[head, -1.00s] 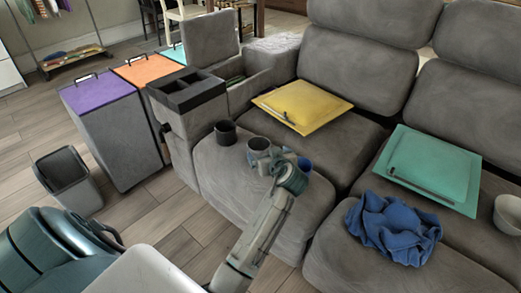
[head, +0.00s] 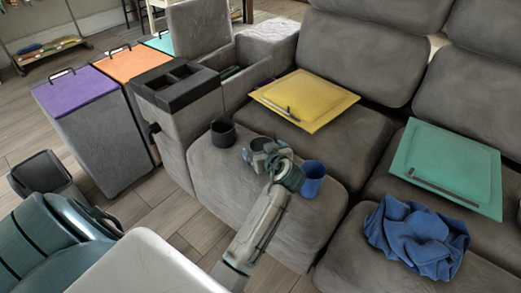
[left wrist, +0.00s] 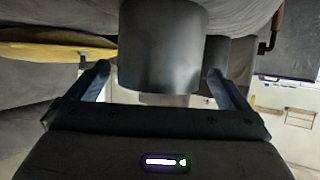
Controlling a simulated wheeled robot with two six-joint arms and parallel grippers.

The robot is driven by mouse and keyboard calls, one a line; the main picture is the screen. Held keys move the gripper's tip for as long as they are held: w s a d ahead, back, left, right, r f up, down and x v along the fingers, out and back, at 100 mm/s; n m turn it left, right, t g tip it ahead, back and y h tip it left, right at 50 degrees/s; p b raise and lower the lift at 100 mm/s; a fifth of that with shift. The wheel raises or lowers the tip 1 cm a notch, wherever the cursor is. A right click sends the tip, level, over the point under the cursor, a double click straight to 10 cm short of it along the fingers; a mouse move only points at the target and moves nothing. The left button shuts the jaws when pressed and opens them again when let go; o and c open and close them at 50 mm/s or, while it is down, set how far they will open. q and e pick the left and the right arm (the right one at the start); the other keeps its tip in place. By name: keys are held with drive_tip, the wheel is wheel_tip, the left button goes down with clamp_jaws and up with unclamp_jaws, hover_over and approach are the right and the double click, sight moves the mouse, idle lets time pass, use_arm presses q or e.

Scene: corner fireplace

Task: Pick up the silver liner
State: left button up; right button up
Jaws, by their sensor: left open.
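The silver liner (head: 262,143) is a grey cup on the near sofa seat, partly hidden by my left gripper (head: 265,157). In the left wrist view, a grey cylinder, the silver liner (left wrist: 163,45), shows between the two fingers of my left gripper (left wrist: 158,70), which are spread apart. I cannot tell whether they touch it. A black liner (head: 222,133) stands to its left and a blue liner (head: 313,178) to its right. My right gripper is not in view.
A black two-hole holder (head: 178,88) sits on the sofa arm at left. A yellow board (head: 310,95) and a green board (head: 450,160) lie on the seats. A crumpled blue cloth (head: 415,235) lies at right. Lidded bins (head: 95,120) stand left of the sofa.

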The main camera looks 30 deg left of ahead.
use_arm(q)
drive_tip(key=shift+w+a+f, duration=0.15)
drive_tip(key=shift+f, duration=0.05)
drive_tip(key=shift+d+r, duration=0.3)
drive_tip(key=shift+r, duration=0.05)
drive_tip(key=shift+c, duration=0.2)
drive_tip(key=shift+s, duration=0.2)
drive_tip(key=c, duration=0.4)
drive_tip(key=shift+a+f, duration=0.1)
drive_tip(key=c, duration=0.6)
drive_tip(key=shift+c, duration=0.2)
drive_tip(key=shift+w, duration=0.1)
